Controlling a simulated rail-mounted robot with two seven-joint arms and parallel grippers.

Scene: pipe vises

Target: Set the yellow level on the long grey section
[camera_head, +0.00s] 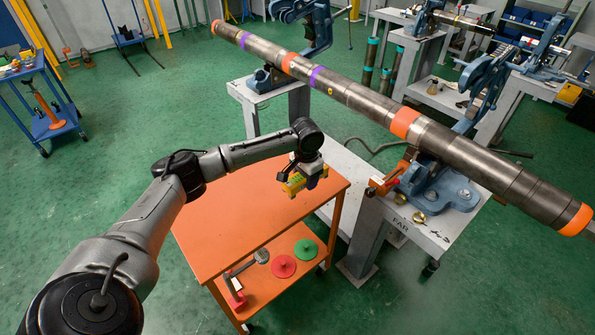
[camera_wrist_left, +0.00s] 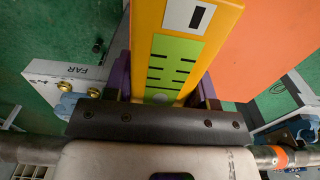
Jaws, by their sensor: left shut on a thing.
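My left gripper (camera_head: 309,172) is shut on the yellow level (camera_head: 293,187) and holds it above the far right part of the orange cart. In the left wrist view the level (camera_wrist_left: 165,25), with a green panel, sits between the purple fingers of the gripper (camera_wrist_left: 163,88). The long grey section (camera_head: 350,95) is a pipe with orange and purple bands. It runs from upper left to lower right across blue vises, behind and to the right of the level, apart from it. My right gripper is not in view.
The orange cart (camera_head: 235,215) has a lower shelf with a red disc (camera_head: 283,266), a green disc (camera_head: 305,249) and a red-handled tool. A bench marked FAR (camera_head: 428,236) carries a blue vise (camera_head: 440,190) and brass parts. The cart top's visible part is clear.

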